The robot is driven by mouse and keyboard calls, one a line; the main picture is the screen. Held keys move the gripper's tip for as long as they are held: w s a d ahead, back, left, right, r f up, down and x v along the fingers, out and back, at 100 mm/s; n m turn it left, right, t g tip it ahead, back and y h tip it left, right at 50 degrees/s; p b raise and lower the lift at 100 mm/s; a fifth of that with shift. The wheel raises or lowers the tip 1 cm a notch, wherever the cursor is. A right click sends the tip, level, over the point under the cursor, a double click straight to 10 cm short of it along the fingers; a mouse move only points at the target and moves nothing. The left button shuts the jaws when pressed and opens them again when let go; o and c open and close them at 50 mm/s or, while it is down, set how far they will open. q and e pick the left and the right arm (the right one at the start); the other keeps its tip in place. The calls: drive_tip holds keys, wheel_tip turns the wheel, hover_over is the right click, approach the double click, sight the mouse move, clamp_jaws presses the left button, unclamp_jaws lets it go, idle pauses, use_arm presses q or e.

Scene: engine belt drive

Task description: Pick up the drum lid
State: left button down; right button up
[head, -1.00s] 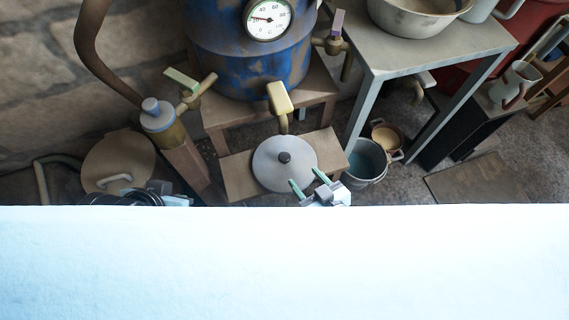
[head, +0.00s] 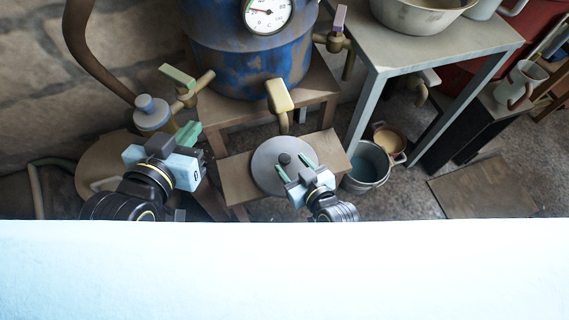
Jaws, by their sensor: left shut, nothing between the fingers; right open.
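Two round lids are in the head view, and I cannot tell for sure which is the drum lid. A grey lid (head: 266,178) with a dark knob (head: 284,158) lies on a low wooden stool (head: 237,186). A larger tan disc (head: 93,160) with a pale handle (head: 104,184) is at the left, partly hidden by my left arm. My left gripper (head: 187,132) is shut and empty, to the right of the tan disc. My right gripper (head: 296,167) is open, with its green fingertips over the right part of the grey lid, near the knob; contact is unclear.
A blue drum (head: 250,62) with a gauge (head: 268,12) and taps stands behind on a wooden stand. A metal table (head: 425,55) holds a basin (head: 420,16). A bucket (head: 366,168) stands right of the low stool. A white surface (head: 285,270) hides the foreground.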

sight(287, 162)
drive_tip(key=b+x, duration=0.2)
drive_tip(key=x, duration=0.1)
drive_tip(key=shift+w+a, duration=0.15)
drive_tip(key=shift+a, duration=0.2)
use_arm(q)
wheel_tip(287, 162, up, 9)
drive_tip(key=w+d+t+h, duration=0.1)
drive_tip(key=d+t+h, duration=0.1)
drive_tip(key=t, duration=0.4)
use_arm(e)
drive_tip(key=shift+w+a, duration=0.1)
drive_tip(key=shift+w, duration=0.1)
clamp_jaws()
